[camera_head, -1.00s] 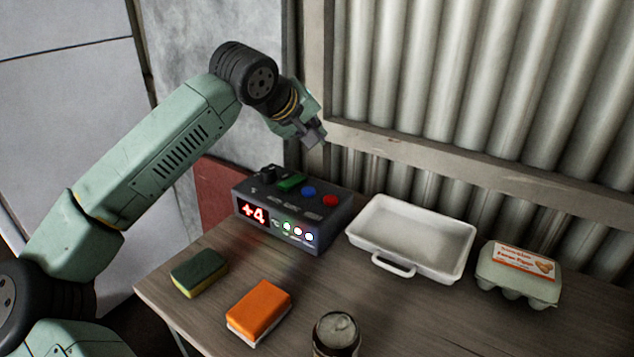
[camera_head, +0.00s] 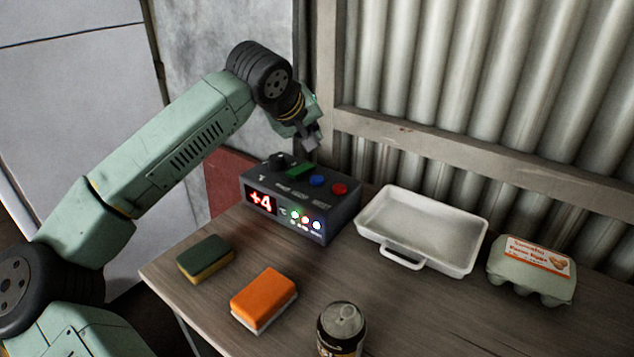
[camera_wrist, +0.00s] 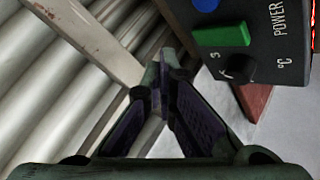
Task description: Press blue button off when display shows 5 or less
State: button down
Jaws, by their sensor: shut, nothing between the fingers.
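The dark control box (camera_head: 330,222) stands at the back left of the table, with a lit red display (camera_head: 261,203) reading +4. On its top are a black knob (camera_head: 278,161), a green rocker or button (camera_head: 300,171), the blue button (camera_head: 317,181) and a red button (camera_head: 339,189). My gripper (camera_head: 311,143) is shut and empty, above and behind the box, apart from it. In the wrist view the shut fingertips (camera_wrist: 160,75) are left of the box, with the green piece (camera_wrist: 221,36) and part of the blue button (camera_wrist: 205,5) at the top.
A white tray (camera_head: 400,255) stands right of the box and an egg carton (camera_head: 532,268) at the far right. A green sponge (camera_head: 205,258), an orange sponge (camera_head: 263,298) and a can (camera_head: 341,328) are in front. A corrugated wall (camera_head: 480,90) rises behind the table.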

aim_at(313, 178)
jog(key=shift+f+b, duration=1.9)
jog(key=shift+f, duration=1.2)
jog(key=shift+f+b, duration=0.45)
jog(key=shift+b, duration=0.1)
jog(key=shift+f+b, duration=0.45)
jog(key=shift+b, duration=0.05)
jog(key=shift+r+p, duration=0.5)
jog(key=shift+r, duration=0.4)
jog(key=shift+r+p, duration=1.6)
jog(key=shift+r, duration=0.95)
